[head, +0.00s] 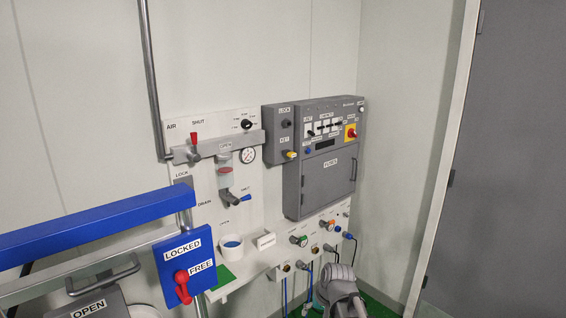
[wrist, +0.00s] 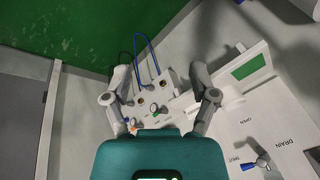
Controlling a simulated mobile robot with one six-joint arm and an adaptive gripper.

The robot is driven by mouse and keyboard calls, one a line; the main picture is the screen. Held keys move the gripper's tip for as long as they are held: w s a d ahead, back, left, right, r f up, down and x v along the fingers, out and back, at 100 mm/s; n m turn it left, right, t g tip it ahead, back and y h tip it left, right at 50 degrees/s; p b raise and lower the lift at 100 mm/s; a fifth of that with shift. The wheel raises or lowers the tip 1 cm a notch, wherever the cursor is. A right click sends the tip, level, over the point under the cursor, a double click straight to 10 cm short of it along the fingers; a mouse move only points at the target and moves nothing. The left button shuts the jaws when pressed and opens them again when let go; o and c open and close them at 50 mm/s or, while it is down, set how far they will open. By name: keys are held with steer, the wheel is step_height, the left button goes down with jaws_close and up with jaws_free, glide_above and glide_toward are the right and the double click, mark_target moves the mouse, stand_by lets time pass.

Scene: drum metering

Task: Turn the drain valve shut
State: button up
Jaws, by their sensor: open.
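The drain valve (head: 229,199) is on the white panel, beside the DRAIN label, below a small cup with red in it. Its blue-tipped lever (head: 245,197) points right in the head view, beside a small label. In the wrist view the valve (wrist: 263,160) is at the lower right. The blue lever tip (wrist: 247,166) lies by the SHUT label there, apart from the OPEN label. My gripper (wrist: 162,82) is open and empty, its fingers spread left and right, well away from the valve. My grey arm is at the bottom right in the head view; its fingertips are hidden there.
A white ledge with a cup of blue liquid (head: 231,245) juts out below the valve. The grey control box (head: 326,190) and hose connectors (head: 299,240) are to the right. A blue bar (head: 90,227) and LOCKED/FREE plate (head: 186,262) stand at the left.

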steer(key=s+d+g+h, duration=0.2)
steer(key=s+d, duration=0.5)
steer(key=s, duration=0.2)
steer(key=shift+s+d+f+n+h, duration=0.25)
steer(key=shift+s+f+n+h, duration=0.1)
steer(key=shift+f, duration=0.1)
